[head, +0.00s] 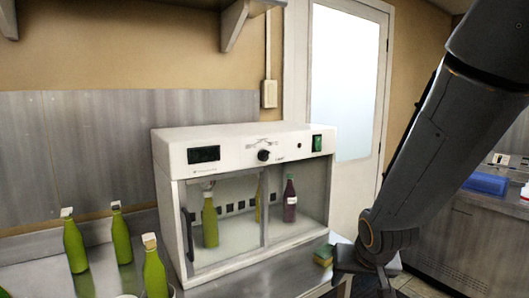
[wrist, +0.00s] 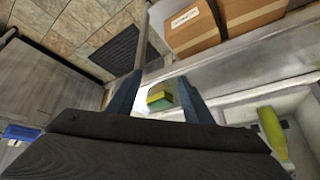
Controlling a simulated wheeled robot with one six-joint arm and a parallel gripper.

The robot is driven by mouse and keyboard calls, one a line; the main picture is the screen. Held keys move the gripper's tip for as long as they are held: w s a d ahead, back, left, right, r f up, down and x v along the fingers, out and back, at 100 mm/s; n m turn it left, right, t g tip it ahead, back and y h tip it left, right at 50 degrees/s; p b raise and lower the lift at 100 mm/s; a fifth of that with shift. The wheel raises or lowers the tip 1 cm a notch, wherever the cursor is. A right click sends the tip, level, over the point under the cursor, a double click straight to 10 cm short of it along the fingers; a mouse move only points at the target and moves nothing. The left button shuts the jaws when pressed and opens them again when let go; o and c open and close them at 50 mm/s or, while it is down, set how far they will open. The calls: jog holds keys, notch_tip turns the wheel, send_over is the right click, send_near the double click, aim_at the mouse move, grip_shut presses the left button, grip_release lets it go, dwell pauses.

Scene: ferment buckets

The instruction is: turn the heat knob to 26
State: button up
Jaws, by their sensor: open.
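The heat knob (head: 263,155) is a small black dial on the white front panel of the incubator cabinet (head: 230,147). Its scale marks and setting are too small to read. A dark display (head: 203,154) left of it shows no legible number. My gripper (wrist: 159,77) is open with nothing held between its fingers. In the head view it is low at the right, below and right of the cabinet and apart from the knob. The knob does not show in the wrist view.
A yellow-green sponge (head: 323,255) lies on the metal bench close to my gripper; it also shows between the fingers in the wrist view (wrist: 160,97). Green bottles (head: 75,246) stand at the left. A dark bottle (head: 290,200) stands inside the glass-fronted cabinet. A cardboard box (wrist: 225,22) sits below.

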jog(key=w+a+r+t+y+p, duration=0.2)
jog(key=w+a+r+t, duration=0.2)
jog(key=w+r, duration=0.5)
jog(key=t+y+p, duration=0.3)
jog(key=t+y, duration=0.2)
jog(key=y, duration=0.3)
send_near(269, 155)
jog(key=w, duration=0.1)
jog(key=shift+m, duration=0.3)
jog(key=p+x, duration=0.1)
jog(key=x, duration=0.3)
jog(key=p+x, duration=0.1)
jog(key=x, duration=0.3)
jog(key=shift+s+a, duration=0.15)
jog(key=shift+a, duration=0.15)
jog(key=c, duration=1)
